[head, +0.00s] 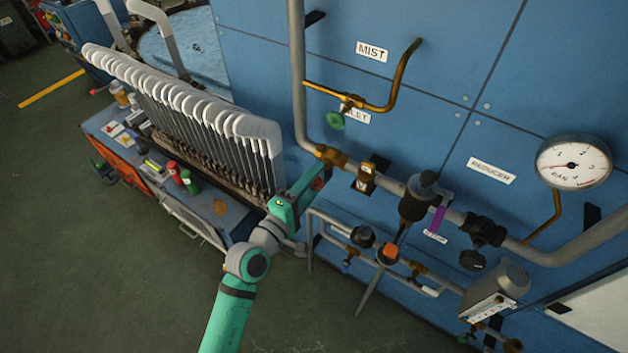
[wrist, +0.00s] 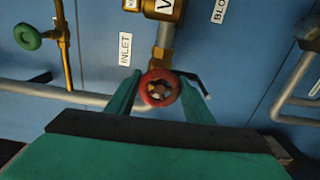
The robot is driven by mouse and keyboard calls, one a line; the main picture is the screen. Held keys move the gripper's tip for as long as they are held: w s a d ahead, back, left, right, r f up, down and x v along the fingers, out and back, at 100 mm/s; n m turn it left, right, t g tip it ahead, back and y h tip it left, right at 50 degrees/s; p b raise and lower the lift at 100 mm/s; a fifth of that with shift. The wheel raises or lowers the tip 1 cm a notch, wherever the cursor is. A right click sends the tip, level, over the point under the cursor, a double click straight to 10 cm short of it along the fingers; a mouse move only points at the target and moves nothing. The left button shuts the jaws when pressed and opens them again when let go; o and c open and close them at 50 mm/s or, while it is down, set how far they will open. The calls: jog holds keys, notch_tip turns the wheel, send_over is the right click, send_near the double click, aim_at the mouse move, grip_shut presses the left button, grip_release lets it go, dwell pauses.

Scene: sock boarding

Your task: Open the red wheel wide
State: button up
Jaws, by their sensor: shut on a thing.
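The red wheel (wrist: 160,88) sits on a brass valve in front of the blue wall panel, below the INLET label (wrist: 125,48) in the wrist view. My gripper (wrist: 158,95) is around it, one finger on its left side and one on its right, and is shut on it. In the head view my gripper (head: 312,182) reaches the pipe at the wall, and only a sliver of the red wheel (head: 318,183) shows beside the fingers. How far the wheel is turned cannot be told.
A green wheel (head: 335,120) is on the brass MIST branch above. A purple lever (head: 437,219), a gauge (head: 573,163) and pipes fill the wall to the right. A rack of white sock boards (head: 190,110) stands close on the left. The green floor is open in front.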

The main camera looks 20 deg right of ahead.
jog(key=shift+n, duration=1.1)
jog(key=o, duration=1)
jog(key=shift+o, duration=0.2)
jog(key=shift+a, duration=0.1)
jog(key=v, duration=1)
jog(key=shift+s+a, duration=0.2)
jog(key=shift+s, duration=0.05)
